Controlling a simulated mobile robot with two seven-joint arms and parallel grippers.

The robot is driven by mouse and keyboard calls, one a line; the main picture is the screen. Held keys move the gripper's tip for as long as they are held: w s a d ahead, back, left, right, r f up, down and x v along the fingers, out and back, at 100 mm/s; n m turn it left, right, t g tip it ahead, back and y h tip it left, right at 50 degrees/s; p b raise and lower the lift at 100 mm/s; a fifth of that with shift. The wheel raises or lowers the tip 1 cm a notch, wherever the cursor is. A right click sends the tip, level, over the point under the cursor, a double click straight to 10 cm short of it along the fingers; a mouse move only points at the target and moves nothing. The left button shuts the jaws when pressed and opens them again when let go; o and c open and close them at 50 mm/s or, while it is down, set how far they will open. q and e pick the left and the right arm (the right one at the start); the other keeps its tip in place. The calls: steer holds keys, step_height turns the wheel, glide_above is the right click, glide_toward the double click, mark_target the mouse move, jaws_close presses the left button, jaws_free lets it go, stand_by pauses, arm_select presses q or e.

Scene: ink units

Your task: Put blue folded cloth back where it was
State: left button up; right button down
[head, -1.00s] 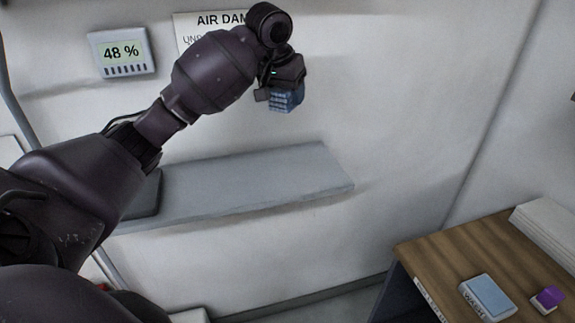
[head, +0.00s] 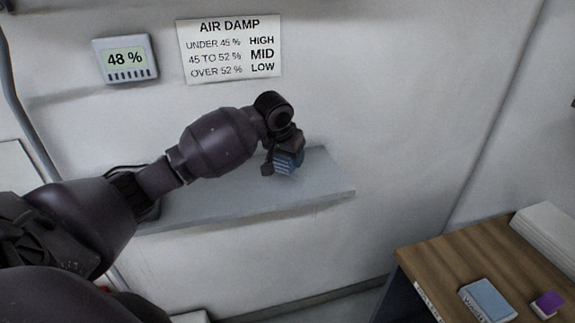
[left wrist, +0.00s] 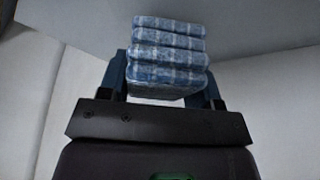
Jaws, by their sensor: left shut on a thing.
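The blue folded cloth (head: 289,161) is a stack of plaid layers. My left gripper (head: 284,155) is shut on it, and in the head view it shows in front of the grey wall shelf (head: 325,181), near its right part. In the left wrist view the cloth (left wrist: 168,52) sits between the two fingers (left wrist: 165,82), with the grey shelf surface (left wrist: 265,25) behind it. I cannot tell whether the cloth touches the shelf. My right gripper is not in view.
A meter reading 48 % (head: 126,59) and an AIR DAMP sign (head: 230,48) are on the wall above. A wooden desk (head: 440,257) at the lower right holds a light blue box (head: 488,300) and a purple-topped item (head: 548,302). The shelf's right end is bare.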

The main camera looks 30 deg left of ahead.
arm_select(q)
step_height(320, 180, down, 3)
steer(key=shift+f, duration=0.15)
steer(key=o, duration=0.8)
steer(key=shift+o, duration=0.2)
steer(key=v, duration=1.2)
steer(key=shift+b, duration=0.45)
